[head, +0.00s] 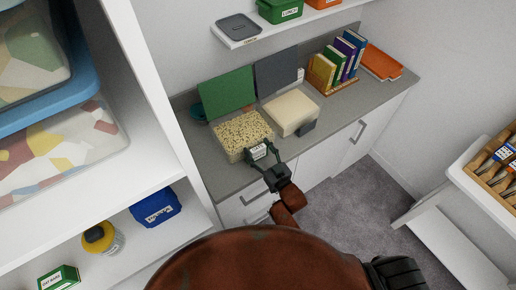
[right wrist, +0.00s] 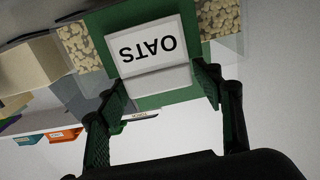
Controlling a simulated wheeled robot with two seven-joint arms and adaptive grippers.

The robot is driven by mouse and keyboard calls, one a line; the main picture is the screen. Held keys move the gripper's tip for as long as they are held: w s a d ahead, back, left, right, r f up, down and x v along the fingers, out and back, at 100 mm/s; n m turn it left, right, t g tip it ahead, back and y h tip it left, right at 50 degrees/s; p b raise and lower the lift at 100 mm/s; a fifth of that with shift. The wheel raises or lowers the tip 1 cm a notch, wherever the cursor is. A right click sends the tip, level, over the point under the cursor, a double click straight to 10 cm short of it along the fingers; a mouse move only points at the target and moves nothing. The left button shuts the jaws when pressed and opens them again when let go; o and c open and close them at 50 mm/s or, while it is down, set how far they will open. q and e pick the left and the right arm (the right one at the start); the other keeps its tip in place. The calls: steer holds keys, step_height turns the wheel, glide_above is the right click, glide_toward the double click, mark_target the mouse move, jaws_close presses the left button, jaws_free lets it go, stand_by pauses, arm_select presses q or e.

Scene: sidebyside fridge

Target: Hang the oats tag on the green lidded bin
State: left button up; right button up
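The green lidded bin is a clear box of oats (head: 240,128) on the grey counter, its green lid (head: 227,92) standing open behind it. A green plate (right wrist: 198,92) is on the bin's front. The white oats tag (head: 258,152) is at this plate; its OATS lettering shows upside down in the right wrist view (right wrist: 150,47). My right gripper (head: 264,152) is at the bin's front, with its fingers apart on either side of the tag's lower part. Whether the tag's hook bears on the plate is hidden. My left gripper is not in view.
A grey-lidded bin (head: 292,112) with pale contents stands right of the oats bin, its lid (head: 277,72) open. Books (head: 342,60) and an orange tray (head: 381,62) are farther right. A wall shelf (head: 250,38) hangs above. A white shelf unit (head: 150,95) is at left.

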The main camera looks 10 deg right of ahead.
steer(key=shift+o, duration=1)
steer(key=shift+s, duration=0.1)
steer(key=v, duration=1.1)
steer(key=shift+s+d, duration=0.2)
steer(key=shift+s, duration=0.15)
steer(key=s+d+f+g+h+b, duration=0.1)
steer(key=s+d+f+g, duration=0.25)
steer(key=f, duration=1.05)
steer(key=s+d+f+m+g+h+b, duration=0.1)
steer(key=s+d+f+g+h, duration=0.2)
steer(key=f, duration=1)
steer(key=s+d+f+g, duration=0.1)
steer(key=s+d+f, duration=0.25)
steer(key=f, duration=1.05)
steer(key=s+d+f+g, duration=0.2)
steer(key=s+f, duration=0.5)
steer(key=s, duration=0.4)
steer(key=s+d+f+m+g+h+b, duration=0.1)
steer(key=s+d+f+g, duration=0.2)
steer(key=s+f, duration=0.5)
steer(key=s+d+f+g+h+b, duration=0.1)
steer(key=s+d+f+g, duration=0.2)
steer(key=s+f, duration=0.4)
steer(key=s, duration=0.8)
steer(key=shift+s+f, duration=0.3)
steer(key=shift+s, duration=0.05)
